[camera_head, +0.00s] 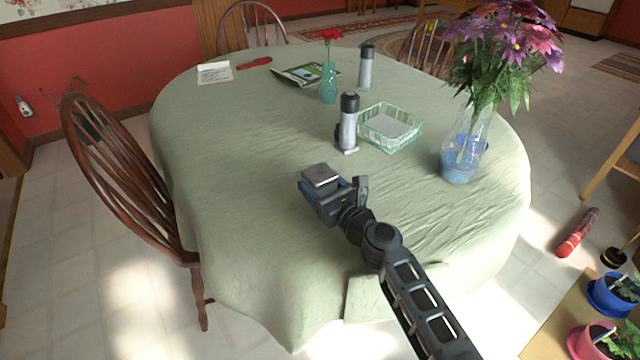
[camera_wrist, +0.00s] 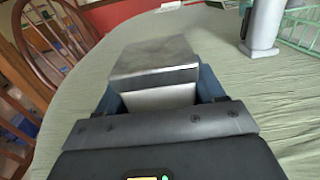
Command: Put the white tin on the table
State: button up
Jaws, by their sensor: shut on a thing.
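The white tin (camera_head: 320,174) is a small boxy tin with a greyish metallic lid. It is held between the fingers of my gripper (camera_head: 328,194), over the near middle part of the table (camera_head: 230,160), which has a pale green cloth. In the wrist view the tin (camera_wrist: 155,72) fills the space between the dark blue fingers of my gripper (camera_wrist: 160,98), with the cloth (camera_wrist: 270,110) around it. I cannot tell whether the tin's underside touches the cloth, as the gripper hides it.
A grey bottle with a black cap (camera_head: 348,125) and a green basket (camera_head: 390,128) stand beyond the gripper. A glass vase of flowers (camera_head: 465,150) stands to the right. A book (camera_head: 300,74) lies at the back. The cloth left of the gripper is clear.

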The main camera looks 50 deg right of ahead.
jog(key=shift+f+b, duration=0.35)
jog(key=shift+f, duration=0.1)
jog(key=o, duration=1.4)
